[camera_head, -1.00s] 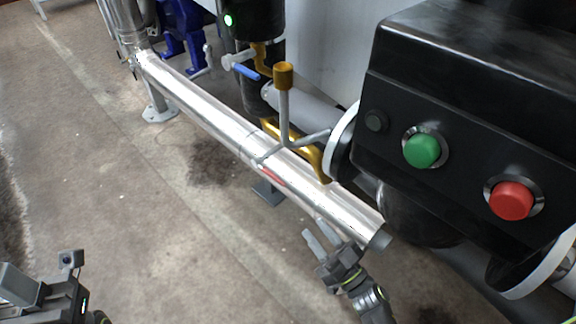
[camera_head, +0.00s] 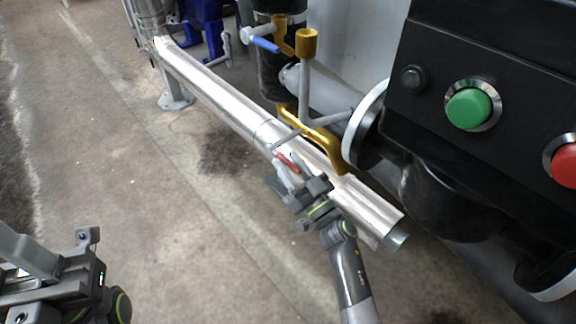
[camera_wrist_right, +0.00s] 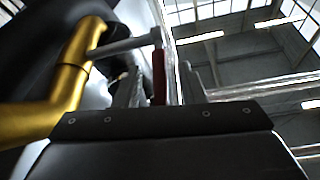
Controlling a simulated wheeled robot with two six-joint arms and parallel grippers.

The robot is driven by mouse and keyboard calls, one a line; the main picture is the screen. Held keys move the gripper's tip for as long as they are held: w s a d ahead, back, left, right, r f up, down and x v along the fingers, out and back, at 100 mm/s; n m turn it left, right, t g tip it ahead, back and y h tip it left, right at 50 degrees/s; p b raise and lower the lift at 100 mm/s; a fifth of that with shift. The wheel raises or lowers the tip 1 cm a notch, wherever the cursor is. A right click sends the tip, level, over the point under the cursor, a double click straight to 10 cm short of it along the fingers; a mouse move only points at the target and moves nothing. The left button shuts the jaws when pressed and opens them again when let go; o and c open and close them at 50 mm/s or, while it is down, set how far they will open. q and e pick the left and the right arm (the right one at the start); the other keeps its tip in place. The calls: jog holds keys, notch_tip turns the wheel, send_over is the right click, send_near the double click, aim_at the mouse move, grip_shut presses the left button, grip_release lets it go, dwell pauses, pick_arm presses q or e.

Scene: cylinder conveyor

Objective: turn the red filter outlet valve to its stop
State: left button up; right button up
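The red valve handle (camera_head: 288,162) is a short lever at the shiny silver pipe (camera_head: 222,97). My right gripper (camera_head: 287,172) has come up to it from the near side, with its fingers by the handle. In the right wrist view, the red handle (camera_wrist_right: 159,76) stands upright between the two grey fingers (camera_wrist_right: 163,86), with gaps visible on both sides. The right gripper is open and not closed on it. My left gripper (camera_head: 45,262) is at the lower left, away from the valve; its fingertips do not show clearly.
A yellow pipe (camera_head: 318,140) and a grey post with a yellow cap (camera_head: 306,43) stand just beyond the handle. A black control box with a green button (camera_head: 468,108) and a red button (camera_head: 566,166) is at the right. The floor (camera_head: 190,225) at the left is clear.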

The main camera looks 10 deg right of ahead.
jog(key=shift+w+a+r, duration=0.15)
jog(key=shift+w+a, duration=0.05)
jog(key=shift+w, duration=0.1)
jog(key=shift+c, duration=0.4)
grip_shut()
